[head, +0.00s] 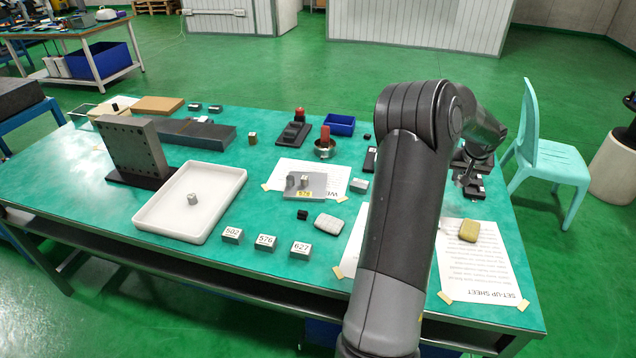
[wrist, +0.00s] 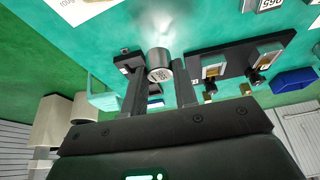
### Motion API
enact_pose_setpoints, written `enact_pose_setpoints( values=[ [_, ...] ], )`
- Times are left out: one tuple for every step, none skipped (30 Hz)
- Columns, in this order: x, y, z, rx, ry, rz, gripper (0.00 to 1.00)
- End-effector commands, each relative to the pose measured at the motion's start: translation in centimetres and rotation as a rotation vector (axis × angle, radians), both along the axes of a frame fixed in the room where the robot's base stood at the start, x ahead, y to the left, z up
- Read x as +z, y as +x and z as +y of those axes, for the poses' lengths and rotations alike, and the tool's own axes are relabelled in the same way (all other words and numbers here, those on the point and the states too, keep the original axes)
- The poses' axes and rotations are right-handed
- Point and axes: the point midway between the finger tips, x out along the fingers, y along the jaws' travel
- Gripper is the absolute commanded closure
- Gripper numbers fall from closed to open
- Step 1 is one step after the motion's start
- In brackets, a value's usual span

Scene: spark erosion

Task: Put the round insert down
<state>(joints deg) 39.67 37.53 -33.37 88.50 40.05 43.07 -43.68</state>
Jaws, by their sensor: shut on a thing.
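The round insert (wrist: 159,64) is a grey metal cylinder with marks on its end face, too small to read. It sits between the two fingers of my gripper (wrist: 160,78) in the wrist view, and the gripper is shut on it. The teal table top shows beyond it; I cannot tell whether the insert touches the table. In the head view my arm reaches over the right part of the table, and my gripper (head: 468,182) is small and partly merged with dark fixtures there. The insert cannot be made out clearly in the head view.
The white tray (head: 150,222) holds a small metal block (head: 193,199). Numbered blocks (head: 266,242) stand along the front. A yellow-green block (head: 468,230) lies on the set-up sheet (head: 490,265). A dark rail (wrist: 240,55) with clamps is right of the insert in the wrist view. A chair (head: 548,160) stands right.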

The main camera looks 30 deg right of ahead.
Motion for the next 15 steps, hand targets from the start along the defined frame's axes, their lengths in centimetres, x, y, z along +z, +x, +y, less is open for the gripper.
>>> enact_pose_setpoints(
  values=[
    [0.4, 2.1, 1.4, 0.024, -0.001, -0.001, 1.00],
    [0.6, 3.2, 2.3, 0.035, -0.001, -0.001, 1.00],
    [0.9, 4.7, 3.5, 0.048, 0.001, -0.001, 1.00],
    [1.1, 5.8, 4.4, 0.059, 0.000, 0.001, 1.00],
    [1.3, 6.9, 5.4, 0.069, 0.001, 0.001, 1.00],
    [1.6, 8.4, 6.7, 0.083, 0.001, 0.000, 1.00],
    [1.8, 9.4, 7.7, 0.095, 0.001, 0.001, 1.00],
    [2.0, 10.4, 8.7, 0.105, 0.001, 0.001, 1.00],
    [2.3, 11.8, 10.1, 0.119, 0.001, 0.001, 1.00],
    [2.4, 12.7, 11.1, 0.129, 0.002, 0.001, 1.00],
    [2.6, 13.6, 12.2, 0.140, 0.001, 0.002, 1.00],
    [2.9, 14.8, 13.7, 0.154, 0.001, 0.000, 1.00],
    [3.1, 15.7, 14.8, 0.164, 0.001, 0.000, 1.00],
    [3.3, 16.5, 15.9, 0.174, 0.001, 0.001, 1.00],
    [3.5, 17.5, 17.3, 0.186, 0.001, 0.000, 1.00]
  ],
)
